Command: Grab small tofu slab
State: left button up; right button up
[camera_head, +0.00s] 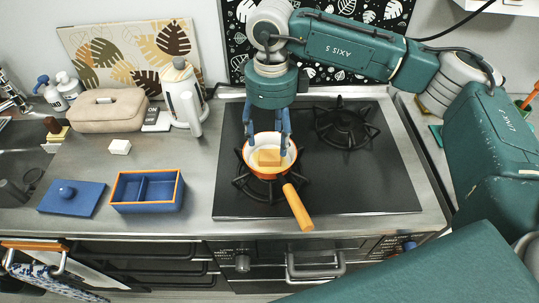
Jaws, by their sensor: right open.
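A small tan slab (269,157), which looks like the tofu, lies in an orange pan with a pale inside (288,170). The pan sits on the left burner of the black hob. My right gripper (268,146) points down over the pan, its two blue fingers apart. The fingertips are at the pan's far part, one to each side of the slab as seen from here. I cannot tell whether they touch the slab or the pan. My left gripper is not in view.
The pan's orange handle (298,208) points toward the front edge. On the left counter are a blue divided box (147,207), its blue lid (72,198), a small white block (119,147), a beige case (108,110) and a white kettle (182,95). The right burner (345,127) is empty.

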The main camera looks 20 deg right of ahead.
aim_at(270, 155)
jog(key=f+p, duration=0.1)
jog(key=f, duration=0.1)
jog(key=f+p, duration=0.1)
jog(key=f, duration=0.2)
jog(key=shift+s+a, duration=0.2)
jog(key=shift+f, duration=0.3)
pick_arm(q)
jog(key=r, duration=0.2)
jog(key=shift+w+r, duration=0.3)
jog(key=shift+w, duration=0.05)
pick_arm(e)
jog(key=c, duration=1.2)
